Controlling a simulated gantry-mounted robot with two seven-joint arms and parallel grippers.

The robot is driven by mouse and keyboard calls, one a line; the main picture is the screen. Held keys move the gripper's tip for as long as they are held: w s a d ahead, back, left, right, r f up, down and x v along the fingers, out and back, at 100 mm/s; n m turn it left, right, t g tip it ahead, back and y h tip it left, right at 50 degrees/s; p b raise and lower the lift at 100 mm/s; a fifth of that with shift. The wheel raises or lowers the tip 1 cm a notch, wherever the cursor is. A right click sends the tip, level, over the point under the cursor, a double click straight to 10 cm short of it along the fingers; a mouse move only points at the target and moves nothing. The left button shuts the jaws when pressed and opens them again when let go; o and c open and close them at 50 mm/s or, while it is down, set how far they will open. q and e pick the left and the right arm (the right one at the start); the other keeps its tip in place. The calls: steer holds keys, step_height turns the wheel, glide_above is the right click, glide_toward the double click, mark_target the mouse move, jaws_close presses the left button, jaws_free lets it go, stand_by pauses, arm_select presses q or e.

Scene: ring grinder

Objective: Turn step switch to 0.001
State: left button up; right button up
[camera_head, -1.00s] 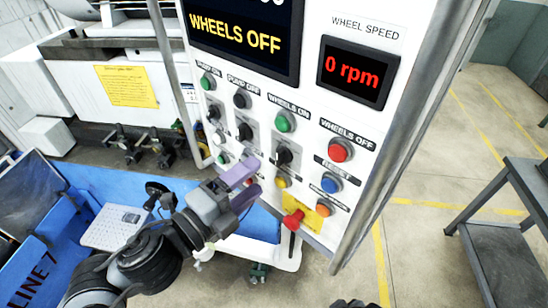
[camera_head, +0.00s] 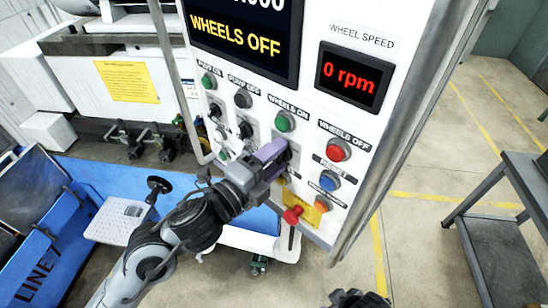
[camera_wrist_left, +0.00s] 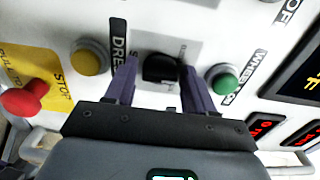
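The black rotary switch knob (camera_wrist_left: 160,69) sits on a grey plate in the left wrist view, with scale marks too small to read. My left gripper (camera_wrist_left: 158,82) has one purple finger on each side of it. The fingers are apart, with a visible gap at the left finger; the right finger is close to the knob, and I cannot tell whether it touches. In the head view my left gripper (camera_head: 272,156) is at the panel below the green WHEELS ON button (camera_head: 284,121) and mostly hides this knob.
The red WHEELS OFF button (camera_head: 338,149), blue button (camera_head: 329,180) and red stop knob (camera_head: 292,214) are near. A yellow button (camera_wrist_left: 89,57) lies just beside the left finger. Two more black knobs are to the left. The display (camera_head: 242,36) reads WHEELS OFF; wheel speed (camera_head: 354,76) reads 0 rpm.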

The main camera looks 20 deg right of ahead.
arm_select(q)
steer(key=c, duration=0.8)
steer(key=shift+o, duration=0.2)
steer(key=shift+n, duration=0.3)
steer(key=n+p, duration=0.2)
steer(key=n, duration=0.2)
steer(key=shift+r, duration=0.1)
steer(key=n+p, duration=0.3)
steer(key=n, duration=0.2)
steer(key=shift+p, duration=0.3)
steer(key=shift+n, duration=0.4)
steer(key=shift+f, duration=0.2)
